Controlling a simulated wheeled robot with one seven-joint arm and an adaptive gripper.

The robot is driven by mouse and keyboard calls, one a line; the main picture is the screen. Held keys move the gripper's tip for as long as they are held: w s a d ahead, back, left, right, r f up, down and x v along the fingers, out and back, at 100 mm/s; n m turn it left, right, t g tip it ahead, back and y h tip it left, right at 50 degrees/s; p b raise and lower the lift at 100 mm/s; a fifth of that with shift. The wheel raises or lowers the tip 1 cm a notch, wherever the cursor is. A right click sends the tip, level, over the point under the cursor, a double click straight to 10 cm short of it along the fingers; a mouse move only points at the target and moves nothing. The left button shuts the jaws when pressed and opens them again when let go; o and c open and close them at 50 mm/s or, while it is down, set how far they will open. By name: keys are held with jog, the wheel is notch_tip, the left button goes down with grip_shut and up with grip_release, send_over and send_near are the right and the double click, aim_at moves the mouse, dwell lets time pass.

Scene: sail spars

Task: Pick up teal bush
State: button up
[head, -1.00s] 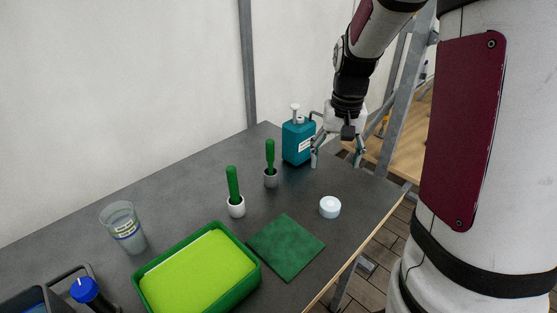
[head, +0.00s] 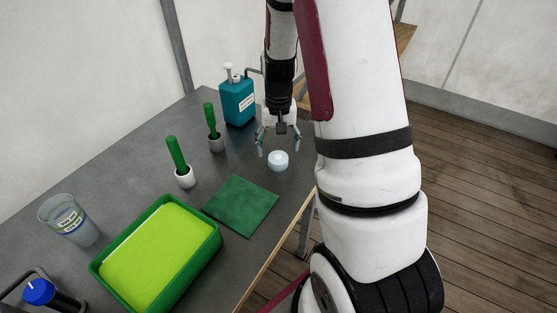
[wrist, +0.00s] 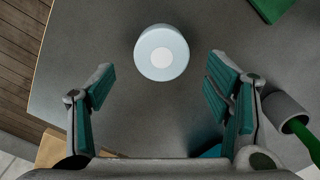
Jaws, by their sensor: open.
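A short, pale blue round piece (head: 278,161) with a paler centre stands on the grey table, and it is the only bush-like thing that I see; it looks lighter than teal. In the wrist view the round piece (wrist: 161,52) shows at top centre, between the lines of the two fingers but beyond them. My gripper (head: 280,145) points down above and just behind the round piece, its teal-padded fingers spread. It is open and empty, and the wrist view shows it too (wrist: 162,78). A teal pump bottle (head: 238,103) stands behind and left of the gripper.
Two green-handled tools in cups (head: 182,173) (head: 215,142) stand left of the gripper. A green cloth (head: 241,207), a green tray with a lime pad (head: 214,243) and a clear cup (head: 68,220) lie nearer. The table's right edge is close to the round piece.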

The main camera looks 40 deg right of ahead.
aim_at(278, 156)
jog(key=shift+a+f, duration=0.1)
jog(key=shift+f, duration=1.9)
jog(key=shift+c, duration=0.3)
jog(key=c, duration=1.3)
jog(key=shift+r, duration=0.1)
